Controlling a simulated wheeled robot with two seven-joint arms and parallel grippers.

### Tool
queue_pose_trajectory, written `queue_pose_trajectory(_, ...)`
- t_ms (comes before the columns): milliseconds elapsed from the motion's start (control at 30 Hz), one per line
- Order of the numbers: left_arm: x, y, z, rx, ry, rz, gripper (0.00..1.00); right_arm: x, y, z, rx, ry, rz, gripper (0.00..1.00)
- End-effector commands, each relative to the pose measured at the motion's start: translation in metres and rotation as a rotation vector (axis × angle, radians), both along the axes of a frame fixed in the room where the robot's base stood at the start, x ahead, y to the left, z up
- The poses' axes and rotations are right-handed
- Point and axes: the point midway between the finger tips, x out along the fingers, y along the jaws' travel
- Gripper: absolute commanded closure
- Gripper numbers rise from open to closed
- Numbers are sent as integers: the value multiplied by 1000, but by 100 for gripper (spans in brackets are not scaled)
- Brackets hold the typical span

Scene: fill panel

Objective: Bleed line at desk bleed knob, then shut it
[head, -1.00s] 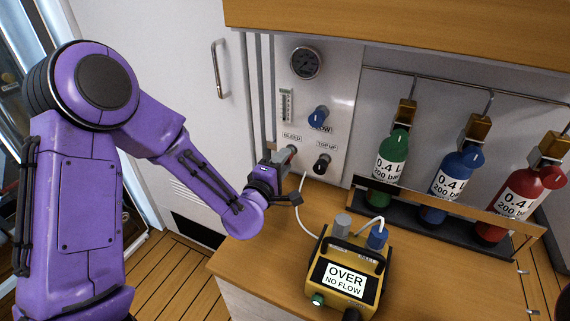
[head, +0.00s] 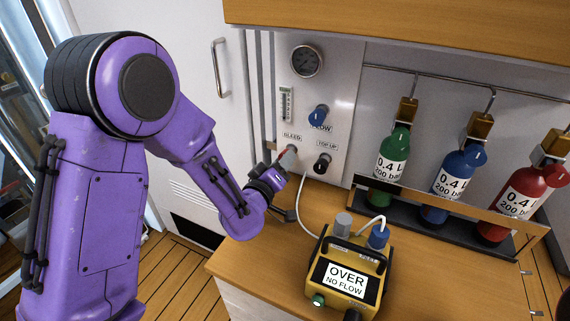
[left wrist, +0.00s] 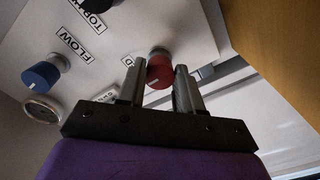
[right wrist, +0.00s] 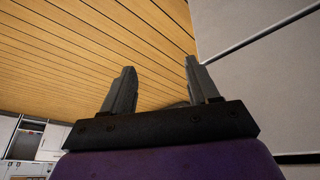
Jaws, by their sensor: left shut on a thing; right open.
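The red bleed knob (left wrist: 160,72) sits on the white panel, beside the BLEED label (head: 292,136). In the left wrist view it is between the fingers of my left gripper (left wrist: 159,86), which is shut on it. In the head view my left gripper (head: 281,163) reaches the knob from the left and partly hides it. The yellow tester box (head: 366,267) on the desk reads OVER, NO FLOW. A pressure gauge (head: 307,62) is at the panel's top; its reading is too small to tell. My right gripper (right wrist: 160,88) is open and empty, over a plank floor.
The blue FLOW knob (head: 318,117) and black TOP UP knob (head: 322,163) are close by on the panel. A white hose (head: 303,205) runs down to the desk. Green (head: 392,155), blue (head: 451,175) and red (head: 522,190) bottles stand in a rack at right.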

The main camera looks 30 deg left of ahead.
Motion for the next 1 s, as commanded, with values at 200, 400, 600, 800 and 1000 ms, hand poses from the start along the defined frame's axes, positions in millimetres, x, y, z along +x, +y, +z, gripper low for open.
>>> queue_pose_trajectory(200, 0, 0, -1, 48, 6, 0, 96, 0, 0, -1, 0, 0, 0, 40)
queue_pose_trajectory(400, -1, 0, -1, 58, 6, 0, 96, 0, 0, -1, 0, 0, 0, 40)
queue_pose_trajectory(600, 0, 0, -1, 58, 7, -1, 96, 0, 0, -1, 0, 0, 0, 40)
queue_pose_trajectory(800, 0, 0, -1, 57, 6, 0, 40, 0, 0, -1, 0, 0, 0, 40)
queue_pose_trajectory(1000, 0, 0, -1, 56, 5, 0, 40, 0, 0, -1, 0, 0, 0, 40)
